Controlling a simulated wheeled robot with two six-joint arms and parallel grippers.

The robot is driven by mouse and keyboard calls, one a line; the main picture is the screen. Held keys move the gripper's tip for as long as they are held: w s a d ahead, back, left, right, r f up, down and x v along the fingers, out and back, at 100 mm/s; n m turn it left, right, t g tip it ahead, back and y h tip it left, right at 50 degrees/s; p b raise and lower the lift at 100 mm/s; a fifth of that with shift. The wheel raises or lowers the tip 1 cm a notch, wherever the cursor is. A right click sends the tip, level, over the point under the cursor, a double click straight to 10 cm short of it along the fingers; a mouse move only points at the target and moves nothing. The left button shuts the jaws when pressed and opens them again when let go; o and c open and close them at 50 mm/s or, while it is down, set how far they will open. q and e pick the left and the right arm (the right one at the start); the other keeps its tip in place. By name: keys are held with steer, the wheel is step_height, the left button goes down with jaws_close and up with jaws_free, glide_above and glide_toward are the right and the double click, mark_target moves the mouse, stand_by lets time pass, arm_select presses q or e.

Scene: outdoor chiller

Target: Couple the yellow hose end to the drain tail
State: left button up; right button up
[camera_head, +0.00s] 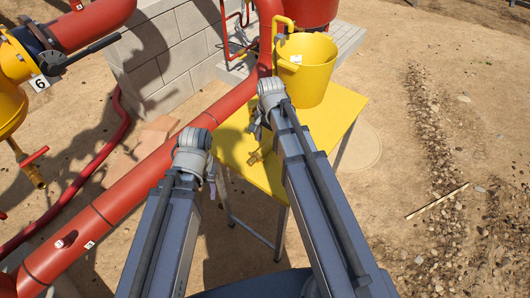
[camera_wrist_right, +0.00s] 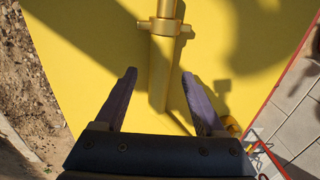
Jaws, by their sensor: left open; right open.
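The yellow hose end (camera_wrist_right: 158,75), a cylinder with a lugged collar, lies on the yellow table in the right wrist view. In the head view it shows partly beside my right arm (camera_head: 262,152). My right gripper (camera_wrist_right: 159,82) is open, its fingers on either side of the hose end's lower part; contact cannot be told. My left gripper (camera_head: 212,186) is at the table's left side, small in view, with nothing seen in it. The brass drain tail (camera_head: 34,175) hangs below the yellow strainer body at the far left, near a red valve lever (camera_head: 34,156).
A thick red pipe (camera_head: 130,195) runs diagonally between the table and the drain tail. A block wall (camera_head: 165,50) stands behind.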

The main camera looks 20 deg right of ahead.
step_height(320, 180, down, 3)
steer(key=shift+r+b, duration=0.15)
steer(key=shift+b, duration=0.7)
arm_select(q)
step_height(320, 180, down, 2)
steer(key=shift+f, duration=0.25)
arm_select(e)
steer(key=shift+r, duration=0.1)
jaws_close()
